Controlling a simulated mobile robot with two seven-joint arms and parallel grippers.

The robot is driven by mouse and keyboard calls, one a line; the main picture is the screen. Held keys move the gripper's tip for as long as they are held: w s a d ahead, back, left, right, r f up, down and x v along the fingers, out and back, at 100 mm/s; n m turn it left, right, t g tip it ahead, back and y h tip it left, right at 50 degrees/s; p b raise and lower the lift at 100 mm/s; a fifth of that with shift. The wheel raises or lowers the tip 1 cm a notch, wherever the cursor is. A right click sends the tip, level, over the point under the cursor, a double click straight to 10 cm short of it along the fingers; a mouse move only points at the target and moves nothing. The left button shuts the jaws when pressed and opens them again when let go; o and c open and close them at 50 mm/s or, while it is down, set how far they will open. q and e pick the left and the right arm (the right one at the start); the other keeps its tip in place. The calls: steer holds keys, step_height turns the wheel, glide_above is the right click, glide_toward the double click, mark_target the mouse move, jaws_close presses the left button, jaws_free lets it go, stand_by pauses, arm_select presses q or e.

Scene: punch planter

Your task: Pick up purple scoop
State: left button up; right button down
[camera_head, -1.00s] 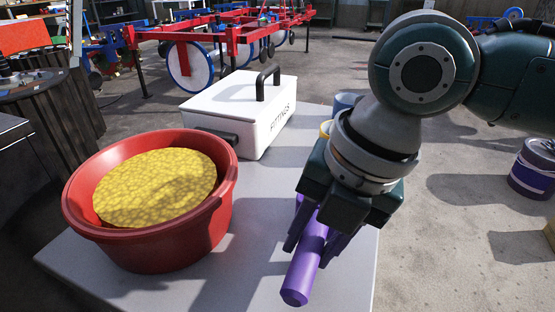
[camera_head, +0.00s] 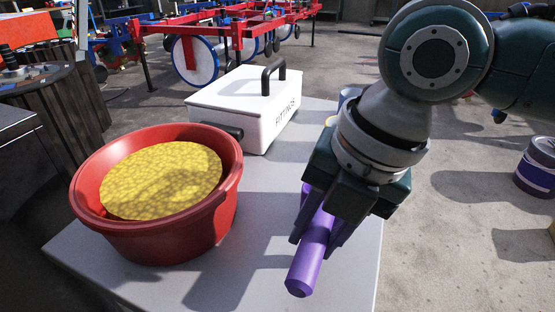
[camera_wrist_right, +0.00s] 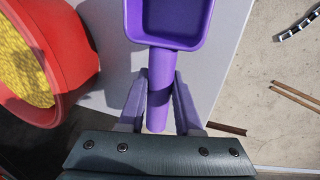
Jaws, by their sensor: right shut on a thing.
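The purple scoop (camera_head: 309,252) is in my right gripper (camera_head: 318,225), near the front right of the table. Its handle points toward the front edge in the head view. In the right wrist view the scoop's square hollow bowl (camera_wrist_right: 172,18) is at the top, and its handle (camera_wrist_right: 160,75) runs down between the two fingers of my right gripper (camera_wrist_right: 160,95). The fingers are shut on the handle. Whether the scoop touches the table is hard to tell. In the head view the arm hides most of the bowl. My left gripper is not in view.
A red tub (camera_head: 180,235) filled with yellow grains (camera_head: 160,180) stands left on the grey table (camera_head: 265,215). A white box (camera_head: 240,110) labelled FITTINGS stands behind it. A blue cup (camera_head: 349,95) is partly hidden behind my arm.

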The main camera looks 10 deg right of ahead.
mark_target(318, 225)
step_height(318, 225, up, 19)
steer(key=p, duration=0.6)
steer(key=shift+r+p, duration=0.2)
steer(key=shift+p, duration=0.1)
